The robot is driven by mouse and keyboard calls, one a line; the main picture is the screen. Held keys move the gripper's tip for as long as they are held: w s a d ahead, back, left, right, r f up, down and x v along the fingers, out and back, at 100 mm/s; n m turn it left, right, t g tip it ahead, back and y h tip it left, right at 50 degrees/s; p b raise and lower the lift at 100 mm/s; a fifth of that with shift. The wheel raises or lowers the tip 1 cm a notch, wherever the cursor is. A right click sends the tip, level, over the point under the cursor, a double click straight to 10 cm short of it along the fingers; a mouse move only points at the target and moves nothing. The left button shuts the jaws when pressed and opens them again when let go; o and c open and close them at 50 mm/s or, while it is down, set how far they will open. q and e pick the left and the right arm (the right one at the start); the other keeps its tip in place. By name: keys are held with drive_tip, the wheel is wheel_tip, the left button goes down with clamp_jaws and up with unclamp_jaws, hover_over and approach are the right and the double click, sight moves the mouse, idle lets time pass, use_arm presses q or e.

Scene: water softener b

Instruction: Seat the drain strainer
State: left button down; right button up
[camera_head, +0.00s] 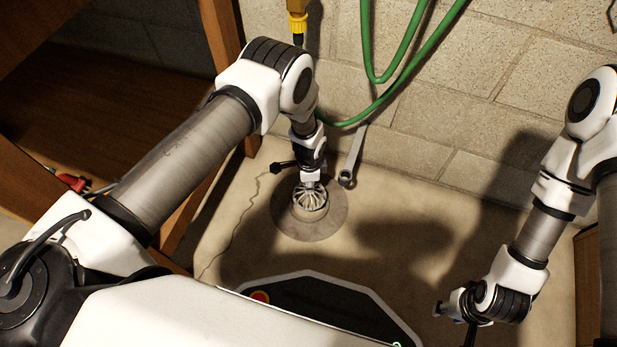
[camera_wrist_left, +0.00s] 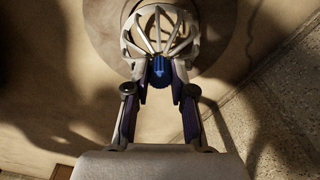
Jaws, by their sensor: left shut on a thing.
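The drain strainer (camera_head: 311,200) is a pale, ribbed metal basket. It is over the round drain plate (camera_head: 318,231) in the floor. My left gripper (camera_head: 309,181) is above the strainer and shut on its top. In the left wrist view, the strainer (camera_wrist_left: 146,34) is beyond the fingertips, with a blue piece (camera_wrist_left: 160,71) between my fingers. The strainer and gripper hide the drain opening, so I cannot tell whether the strainer touches it or hangs just above. My right gripper (camera_head: 456,308) is low at the right, away from the drain; its fingers are too unclear to judge.
A metal wrench (camera_head: 351,159) leans against the block wall behind the drain. A green hose (camera_head: 385,97) hangs above. A wooden shelf (camera_head: 110,110) stands at the left. A crack (camera_head: 238,220) runs along the floor left of the drain. The floor right of the drain is clear.

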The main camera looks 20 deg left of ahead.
use_arm(q)
drive_tip(key=shift+f+b, duration=1.65)
drive_tip(key=shift+f, duration=0.55)
drive_tip(key=shift+f, duration=0.15)
drive_tip(key=shift+f+b, duration=0.8)
drive_tip(key=shift+f, duration=0.1)
drive_tip(key=c, duration=0.9)
unclamp_jaws()
drive_tip(key=shift+r, duration=0.1)
wheel_tip(320, 180, up, 12)
drive_tip(key=shift+f, duration=0.1)
